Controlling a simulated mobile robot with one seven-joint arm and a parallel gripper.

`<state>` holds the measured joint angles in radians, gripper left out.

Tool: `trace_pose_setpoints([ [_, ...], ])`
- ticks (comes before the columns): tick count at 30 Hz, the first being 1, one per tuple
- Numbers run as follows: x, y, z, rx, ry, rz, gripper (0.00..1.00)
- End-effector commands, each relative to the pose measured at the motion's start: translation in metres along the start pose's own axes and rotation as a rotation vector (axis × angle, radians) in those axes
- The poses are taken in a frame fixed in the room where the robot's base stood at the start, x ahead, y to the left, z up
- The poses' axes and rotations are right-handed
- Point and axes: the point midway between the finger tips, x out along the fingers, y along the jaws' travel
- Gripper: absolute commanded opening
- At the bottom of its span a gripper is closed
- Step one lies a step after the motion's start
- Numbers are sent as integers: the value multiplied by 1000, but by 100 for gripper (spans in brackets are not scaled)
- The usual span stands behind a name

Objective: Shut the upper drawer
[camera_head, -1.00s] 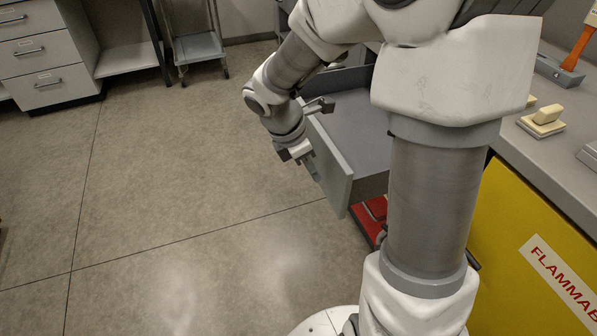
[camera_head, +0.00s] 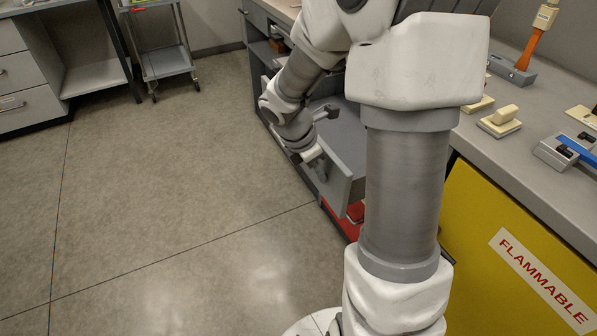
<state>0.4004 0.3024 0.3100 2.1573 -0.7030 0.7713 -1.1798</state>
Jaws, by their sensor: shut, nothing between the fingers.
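The upper drawer (camera_head: 347,140) is a grey box that stands partly out of the counter front, with its inside visible from above. Its grey front panel (camera_head: 341,186) faces the open floor at the left. My gripper (camera_head: 320,170) is shut and empty at the outer side of this panel, near its handle area. It looks to be touching or very close to the panel; contact is not clear at this size. My arm hides the right part of the drawer and where it enters the cabinet.
A red thing (camera_head: 340,222) shows low beneath the drawer. A yellow cabinet marked FLAMMABLE (camera_head: 500,230) stands at the right under the grey counter (camera_head: 550,170). A wheeled cart (camera_head: 165,62) stands at the back. The floor (camera_head: 170,190) at the left is clear.

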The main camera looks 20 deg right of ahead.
Motion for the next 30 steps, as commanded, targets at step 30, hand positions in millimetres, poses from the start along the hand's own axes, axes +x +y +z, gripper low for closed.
trace_pose_setpoints([
  [30, 94, -1, 241, 1, 0, -1, 0],
])
